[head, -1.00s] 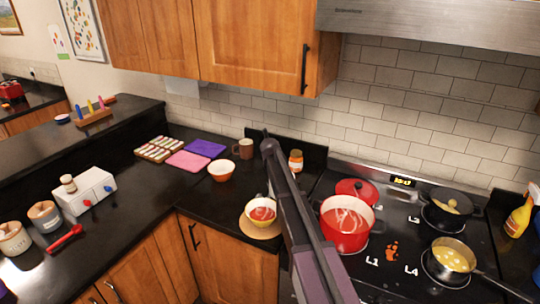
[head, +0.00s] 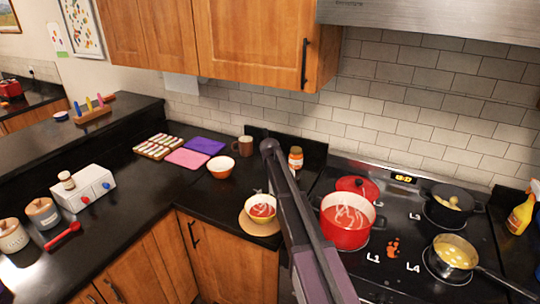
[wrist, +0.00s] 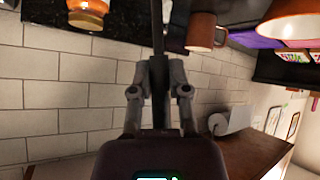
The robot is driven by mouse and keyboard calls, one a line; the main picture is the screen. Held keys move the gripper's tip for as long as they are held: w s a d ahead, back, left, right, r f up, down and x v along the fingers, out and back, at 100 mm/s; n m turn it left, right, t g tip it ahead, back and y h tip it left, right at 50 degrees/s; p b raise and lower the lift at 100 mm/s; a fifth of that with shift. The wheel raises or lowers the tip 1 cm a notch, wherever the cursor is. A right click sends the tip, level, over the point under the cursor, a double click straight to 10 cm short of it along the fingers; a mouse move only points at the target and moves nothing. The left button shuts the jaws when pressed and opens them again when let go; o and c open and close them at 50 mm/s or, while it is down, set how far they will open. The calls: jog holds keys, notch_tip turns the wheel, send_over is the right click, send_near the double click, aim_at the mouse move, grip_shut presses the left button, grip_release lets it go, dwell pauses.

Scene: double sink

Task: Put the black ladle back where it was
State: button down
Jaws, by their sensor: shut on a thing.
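My gripper (wrist: 158,82) shows in the wrist view, its two fingers shut on a thin dark upright shaft. The shaft looks like the handle of the black ladle (wrist: 157,28). It runs up out of the top of the wrist view, so the ladle's bowl end is not seen. In the head view my own arm covers the middle, and I cannot make out the gripper or the ladle clearly there.
A red pot (head: 345,238) of steaming red soup, a black pot (head: 448,216) and a pan (head: 455,262) stand on the stove. An orange-labelled jar (head: 295,160) and brown mug (head: 245,146) stand behind.

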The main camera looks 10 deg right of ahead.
jog(key=shift+f+b, duration=0.45)
jog(key=c, duration=0.5)
grip_release()
jog(key=shift+c, duration=0.2)
jog(key=s+f+g, duration=0.2)
jog(key=s+g, duration=0.1)
jog(key=s, duration=1.2)
jog(key=s+f+g+y, duration=0.1)
jog(key=s+f+g, duration=0.1)
jog(key=s, duration=1.4)
jog(key=s+f+g, duration=0.2)
jog(key=s+g, duration=0.3)
jog(key=s, duration=1.1)
jog(key=shift+a+f+m+y, duration=0.2)
jog(key=shift+f+m+y, duration=0.1)
jog(key=shift+f+y, duration=0.1)
